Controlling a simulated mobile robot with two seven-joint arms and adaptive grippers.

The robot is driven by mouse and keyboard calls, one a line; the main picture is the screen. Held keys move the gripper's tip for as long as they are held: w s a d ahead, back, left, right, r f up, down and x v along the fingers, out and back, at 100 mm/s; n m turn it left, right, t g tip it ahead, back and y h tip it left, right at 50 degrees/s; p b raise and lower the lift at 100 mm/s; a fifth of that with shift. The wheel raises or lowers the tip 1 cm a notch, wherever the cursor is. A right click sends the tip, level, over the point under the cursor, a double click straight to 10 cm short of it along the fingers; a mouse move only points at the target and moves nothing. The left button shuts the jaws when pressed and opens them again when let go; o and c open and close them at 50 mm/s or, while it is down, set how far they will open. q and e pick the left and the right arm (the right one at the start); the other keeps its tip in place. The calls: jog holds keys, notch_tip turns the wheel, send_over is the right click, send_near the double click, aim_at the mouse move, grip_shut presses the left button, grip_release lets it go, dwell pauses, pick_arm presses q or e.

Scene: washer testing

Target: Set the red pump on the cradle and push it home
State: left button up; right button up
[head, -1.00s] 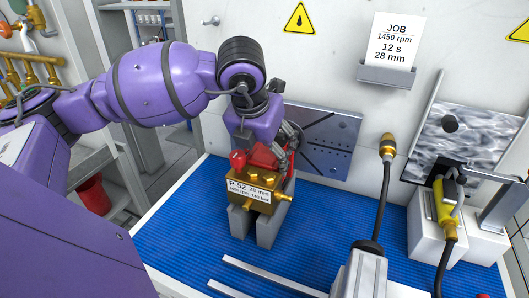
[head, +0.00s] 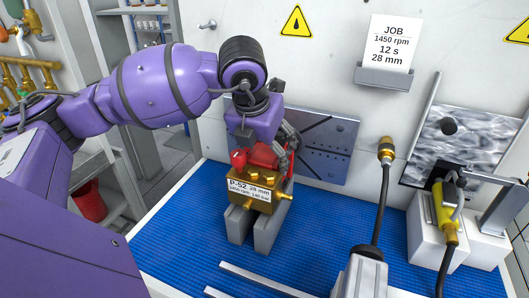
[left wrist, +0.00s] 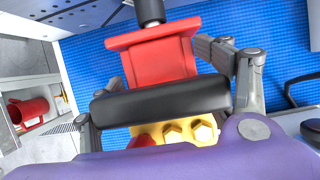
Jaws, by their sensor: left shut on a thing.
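The red pump (head: 262,154) has a brass front block with a white label reading P-52 28 mm. It sits over the two upright blocks of the grey cradle (head: 266,235); I cannot tell whether it is fully seated. My left gripper (head: 280,142) is above and behind it, shut on the red body. In the left wrist view the red pump body (left wrist: 155,62) lies between the fingers of my left gripper (left wrist: 168,55), with a black bar across it and brass bolt heads below. The contact with the cradle is hidden there. My right gripper does not show.
A steel plate (head: 325,148) stands behind the cradle. Two metal rails (head: 270,282) lie in front on the blue mat (head: 185,235). The mat left of the cradle is clear.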

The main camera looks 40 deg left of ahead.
aim_at(259, 162)
pick_arm(q)
jog(key=shift+w+a+r, duration=0.1)
jog(key=shift+w+r, duration=0.15)
jog(key=shift+w, duration=0.15)
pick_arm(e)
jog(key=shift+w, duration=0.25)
pick_arm(q)
jog(key=shift+w, duration=0.15)
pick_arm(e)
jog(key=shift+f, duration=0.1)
pick_arm(q)
jog(key=shift+w, duration=0.1)
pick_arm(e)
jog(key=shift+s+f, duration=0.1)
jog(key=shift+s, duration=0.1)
pick_arm(q)
jog(key=shift+w+a, duration=0.1)
jog(key=shift+w, duration=0.05)
jog(key=o, duration=2.2)
jog(key=shift+f, duration=0.1)
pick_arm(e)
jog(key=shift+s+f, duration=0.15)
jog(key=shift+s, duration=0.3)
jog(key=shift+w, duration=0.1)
